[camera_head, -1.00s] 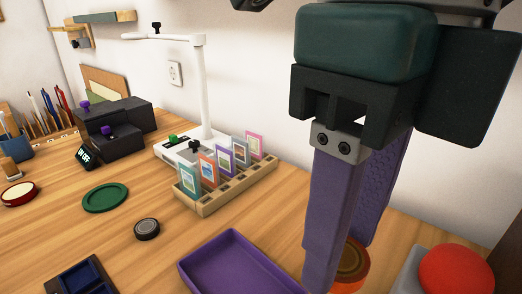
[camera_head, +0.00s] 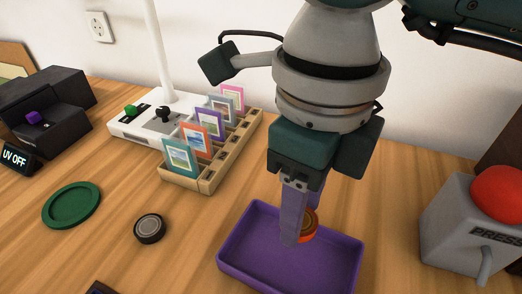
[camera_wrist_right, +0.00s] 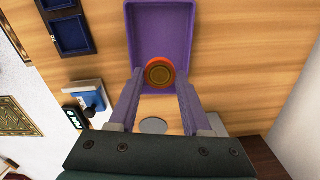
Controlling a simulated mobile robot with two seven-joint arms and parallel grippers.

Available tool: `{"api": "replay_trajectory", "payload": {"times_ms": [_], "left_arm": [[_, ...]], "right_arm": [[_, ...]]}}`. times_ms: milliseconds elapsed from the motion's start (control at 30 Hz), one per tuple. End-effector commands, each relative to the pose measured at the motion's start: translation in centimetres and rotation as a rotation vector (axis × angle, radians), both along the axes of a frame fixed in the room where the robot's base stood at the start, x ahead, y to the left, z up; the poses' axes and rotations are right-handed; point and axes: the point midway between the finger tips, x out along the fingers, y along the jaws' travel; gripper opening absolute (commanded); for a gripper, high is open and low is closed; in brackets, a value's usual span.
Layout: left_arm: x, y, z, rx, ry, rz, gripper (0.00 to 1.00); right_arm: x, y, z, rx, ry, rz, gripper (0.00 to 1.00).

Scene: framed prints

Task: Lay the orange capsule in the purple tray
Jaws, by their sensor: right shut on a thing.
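The orange capsule (camera_head: 312,224) is a round disc with an orange rim and a brownish middle. My right gripper (camera_head: 301,226) points down and is shut on it; one finger hides part of it in the head view. The purple tray (camera_head: 340,266) is a shallow rectangular tray on the wooden table. In the head view the capsule shows over the tray's far part. In the right wrist view the capsule (camera_wrist_right: 160,73) sits between the fingertips, overlapping the tray's edge, with the tray (camera_wrist_right: 160,28) beyond. The exact height above the tray is unclear. My left gripper is out of view.
A grey box with a red button (camera_head: 500,192) stands right of the tray. A wooden rack (camera_head: 215,172) of small framed prints is behind left. A dark round disc (camera_head: 150,229) and a green round dish (camera_head: 72,205) lie to the left. Bare table surrounds the tray.

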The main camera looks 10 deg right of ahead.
Motion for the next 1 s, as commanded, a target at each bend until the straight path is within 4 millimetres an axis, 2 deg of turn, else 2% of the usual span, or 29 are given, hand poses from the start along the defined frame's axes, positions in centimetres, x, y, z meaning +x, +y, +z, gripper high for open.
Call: {"api": "replay_trajectory", "payload": {"times_ms": [33,100,333,533,967,1000], "left_arm": [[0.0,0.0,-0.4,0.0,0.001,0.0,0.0],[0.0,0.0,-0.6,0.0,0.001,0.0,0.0],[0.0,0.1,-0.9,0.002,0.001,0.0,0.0],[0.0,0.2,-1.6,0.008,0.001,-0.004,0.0],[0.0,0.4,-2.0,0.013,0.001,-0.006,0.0],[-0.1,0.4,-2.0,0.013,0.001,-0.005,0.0]], "right_arm": [[-0.1,0.0,-1.5,-0.001,0.004,-0.001,0.0],[-0.1,0.0,-2.9,-0.001,0.004,-0.001,0.0],[0.0,0.0,-5.1,0.001,0.001,-0.001,0.0],[0.0,0.0,-8.2,0.0,0.001,0.0,0.0],[0.0,0.0,-9.1,0.001,-0.001,0.001,0.0],[0.0,0.0,-9.1,0.001,-0.001,0.001,0.5]]}}
